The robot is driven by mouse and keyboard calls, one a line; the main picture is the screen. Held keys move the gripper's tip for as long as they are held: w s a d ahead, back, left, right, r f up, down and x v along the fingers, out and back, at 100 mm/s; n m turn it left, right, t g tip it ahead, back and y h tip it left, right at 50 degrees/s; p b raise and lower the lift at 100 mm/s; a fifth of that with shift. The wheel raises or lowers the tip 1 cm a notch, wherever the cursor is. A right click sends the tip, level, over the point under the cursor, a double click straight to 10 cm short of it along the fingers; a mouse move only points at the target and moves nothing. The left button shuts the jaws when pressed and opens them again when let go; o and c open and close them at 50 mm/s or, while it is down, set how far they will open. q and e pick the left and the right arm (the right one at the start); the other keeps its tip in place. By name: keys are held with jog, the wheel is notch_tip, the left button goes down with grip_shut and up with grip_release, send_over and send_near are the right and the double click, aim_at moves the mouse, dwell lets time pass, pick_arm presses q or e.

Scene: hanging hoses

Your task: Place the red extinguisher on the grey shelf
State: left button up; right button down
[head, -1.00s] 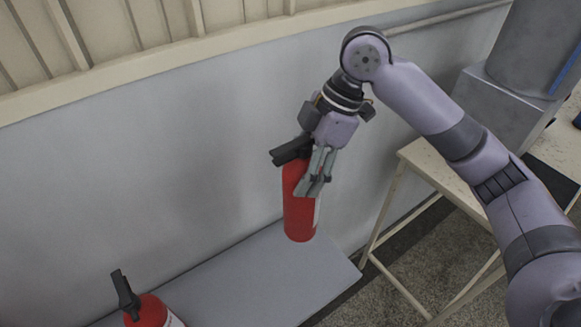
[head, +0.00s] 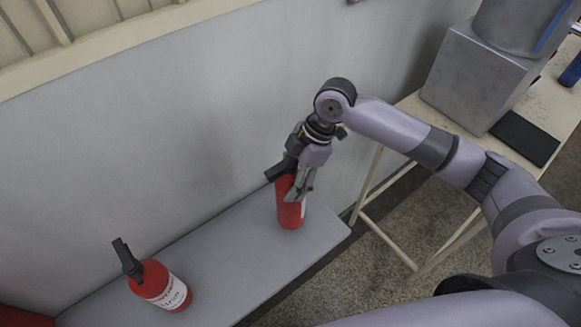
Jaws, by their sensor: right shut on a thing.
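A red extinguisher (head: 290,213) is upright at the right end of the grey shelf (head: 225,258), in the head view. My right gripper (head: 301,182) is shut on its upper part, by the black handle. The extinguisher's base looks at or very near the shelf surface; I cannot tell if it touches. A second red extinguisher (head: 160,285) with a white label and black handle stands on the left part of the same shelf. My left gripper is not in view.
A cream table (head: 410,108) stands to the right, with a grey box (head: 477,80) and a dark flat item (head: 524,137) on it. A grey wall (head: 150,150) runs behind the shelf. The shelf between the two extinguishers is clear.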

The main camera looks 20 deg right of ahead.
jog(key=shift+f, duration=0.95)
jog(key=c, duration=0.5)
grip_release()
jog(key=shift+f, duration=0.15)
jog(key=b+v, duration=0.3)
jog(key=v, duration=0.9)
jog(key=shift+s, duration=0.15)
